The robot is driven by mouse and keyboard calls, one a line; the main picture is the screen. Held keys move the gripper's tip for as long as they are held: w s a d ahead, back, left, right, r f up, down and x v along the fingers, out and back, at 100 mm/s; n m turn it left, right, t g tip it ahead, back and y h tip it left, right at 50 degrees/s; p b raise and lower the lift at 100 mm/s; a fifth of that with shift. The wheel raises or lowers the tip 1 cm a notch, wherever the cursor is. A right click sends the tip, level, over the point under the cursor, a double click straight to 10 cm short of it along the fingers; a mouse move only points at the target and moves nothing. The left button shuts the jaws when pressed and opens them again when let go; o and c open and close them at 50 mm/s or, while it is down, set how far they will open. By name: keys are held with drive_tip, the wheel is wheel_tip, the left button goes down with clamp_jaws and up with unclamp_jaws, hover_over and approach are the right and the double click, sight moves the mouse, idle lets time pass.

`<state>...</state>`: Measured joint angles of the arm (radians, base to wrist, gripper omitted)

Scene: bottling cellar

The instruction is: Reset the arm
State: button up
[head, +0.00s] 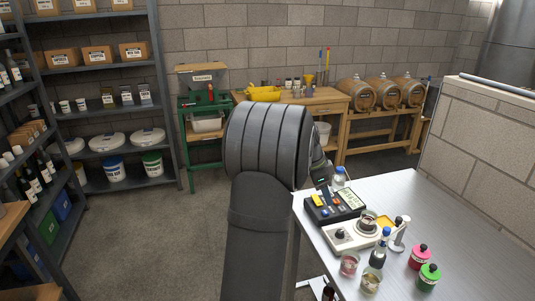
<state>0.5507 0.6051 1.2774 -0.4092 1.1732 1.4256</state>
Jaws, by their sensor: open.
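My arm rises from the bottom middle of the head view, with a large dark grey, ribbed joint at its top. A lighter grey part of my arm shows just right of that joint, close to the left corner of the metal table (475,215). My gripper cannot be made out; the arm's own links hide what lies behind them.
Shelves (120,64) stand left. Floor (150,245) left of my arm is clear.

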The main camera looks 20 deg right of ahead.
sight(340, 231)
drive_tip(key=x, duration=1.6)
drive_tip(key=shift+d+f, duration=0.1)
drive_tip(key=shift+f, duration=0.25)
drive_tip(key=v, duration=1.8)
drive_tip(key=x, duration=1.7)
drive_tip(key=shift+s+d+f, duration=0.1)
drive_tip(key=shift+f, duration=0.15)
drive_tip(key=shift+d+f, duration=0.15)
drive_tip(key=shift+f, duration=0.1)
drive_tip(key=shift+s+n, duration=0.1)
drive_tip(key=shift+n, duration=0.5)
drive_tip(key=n+t, duration=0.2)
drive_tip(key=n, duration=0.2)
drive_tip(key=shift+s, duration=0.15)
drive_tip(key=shift+s+n+t+y, duration=0.1)
drive_tip(key=shift+n+t+y, duration=0.35)
drive_tip(key=shift+n, duration=1.15)
drive_tip(key=shift+s+n+t+y, duration=0.1)
drive_tip(key=shift+n+t, duration=0.65)
drive_tip(key=shift+n, duration=0.85)
